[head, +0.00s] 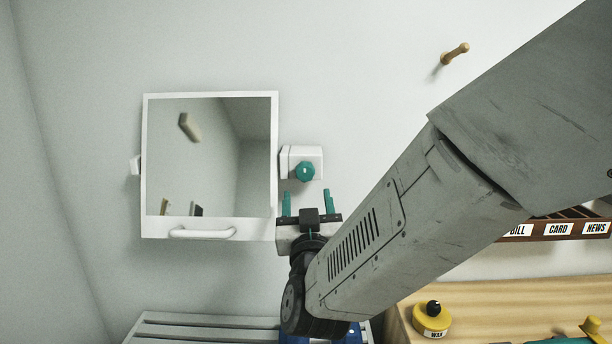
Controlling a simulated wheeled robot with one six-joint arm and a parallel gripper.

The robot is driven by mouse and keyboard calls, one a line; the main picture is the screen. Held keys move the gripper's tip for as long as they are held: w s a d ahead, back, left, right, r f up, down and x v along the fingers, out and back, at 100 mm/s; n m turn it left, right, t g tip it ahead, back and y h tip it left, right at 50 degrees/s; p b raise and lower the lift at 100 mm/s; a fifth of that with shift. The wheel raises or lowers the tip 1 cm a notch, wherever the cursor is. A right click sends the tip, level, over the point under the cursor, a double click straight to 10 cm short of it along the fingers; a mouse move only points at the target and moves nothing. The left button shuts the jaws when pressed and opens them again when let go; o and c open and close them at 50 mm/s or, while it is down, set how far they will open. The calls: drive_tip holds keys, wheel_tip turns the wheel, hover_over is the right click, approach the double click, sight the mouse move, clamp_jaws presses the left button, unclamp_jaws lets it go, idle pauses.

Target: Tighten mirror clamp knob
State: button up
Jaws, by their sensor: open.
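The mirror (222,165) has a white frame and hangs on the wall at the left, with a white handle (202,233) along its bottom edge. The clamp knob (305,171) is teal and faceted, on a white clamp block (290,157) at the mirror's right side. My gripper (307,203) has two teal fingers pointing up. It is open and empty, just below the knob in the picture. The fingertips appear apart from the knob, but I cannot tell the depth between them. My arm comes in from the right and does not cover the knob.
A wooden peg (456,53) sticks out of the wall at upper right. A grey slatted surface (200,329) is below the mirror. At lower right, a wooden top (470,298) holds a yellow wax tin (431,321), below a labelled letter rack (557,229). Wall left of the mirror is clear.

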sight(305, 175)
drive_tip(key=shift+t+h, duration=0.4)
drive_tip(key=x, duration=0.7)
drive_tip(key=shift+s+a+r, duration=0.1)
drive_tip(key=shift+a+r, duration=0.1)
drive_tip(key=shift+r, duration=0.15)
drive_tip(key=c, duration=1)
